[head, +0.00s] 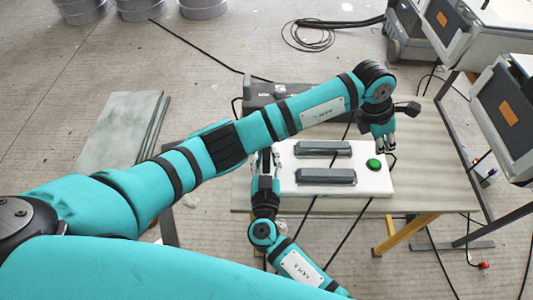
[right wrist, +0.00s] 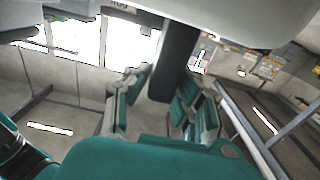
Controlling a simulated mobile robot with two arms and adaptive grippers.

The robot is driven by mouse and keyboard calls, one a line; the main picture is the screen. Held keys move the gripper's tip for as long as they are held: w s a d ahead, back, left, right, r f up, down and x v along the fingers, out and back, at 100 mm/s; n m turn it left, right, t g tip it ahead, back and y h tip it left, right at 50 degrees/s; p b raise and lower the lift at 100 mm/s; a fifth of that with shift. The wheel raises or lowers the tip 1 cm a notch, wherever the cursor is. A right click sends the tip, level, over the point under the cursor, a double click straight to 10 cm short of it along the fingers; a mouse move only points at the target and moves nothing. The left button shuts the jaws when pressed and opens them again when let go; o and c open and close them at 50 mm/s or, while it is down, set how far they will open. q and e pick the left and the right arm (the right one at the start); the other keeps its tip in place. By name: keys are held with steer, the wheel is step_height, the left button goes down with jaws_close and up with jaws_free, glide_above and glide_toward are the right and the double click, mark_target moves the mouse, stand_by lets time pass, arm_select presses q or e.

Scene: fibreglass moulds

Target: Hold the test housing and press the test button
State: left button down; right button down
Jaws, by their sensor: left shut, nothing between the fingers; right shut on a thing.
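The test housing (head: 309,178) is a white box lying on the table, with two dark grey bars on top. The green test button (head: 374,164) is near its right end. My left gripper (head: 385,149) has its fingers together, empty, just above and beside the button in the head view; I cannot tell whether they touch it. My right gripper (head: 266,160) is at the left edge of the housing, shut on it, partly hidden by my left arm. In the right wrist view, my right gripper's fingers (right wrist: 160,100) stand around a dark part, with a pale grey surface above.
The table (head: 420,180) has bare surface right of the housing. A dark grey device (head: 260,92) stands behind my left arm. Grey machines with orange labels (head: 508,112) stand at the right. Greenish panels (head: 125,130) lie on the floor at left.

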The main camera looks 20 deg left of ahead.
arm_select(q)
steer(key=s+d+r+n+h, duration=0.2)
steer(key=d+r+n+h, duration=0.4)
steer(key=d+r+h, duration=0.65)
steer(key=w+a+r+n+t+h, duration=0.1)
steer(key=w+a+r+n+t, duration=0.1)
steer(key=w+r+n+t, duration=0.35)
steer(key=w+a+r+n+t+h, duration=0.1)
steer(key=w+a+r+n+t, duration=0.15)
steer(key=r+n, duration=0.5)
steer(key=w+a+f+n+t+y, duration=0.3)
steer(key=w+a+n+t+y, duration=0.15)
steer(key=n, duration=0.65)
steer(key=n+g+y, duration=0.7)
steer(key=n+g, duration=0.2)
steer(key=n, duration=0.7)
glide_above(374, 161)
step_height(374, 161, down, 22)
steer(key=shift+f, duration=4.15)
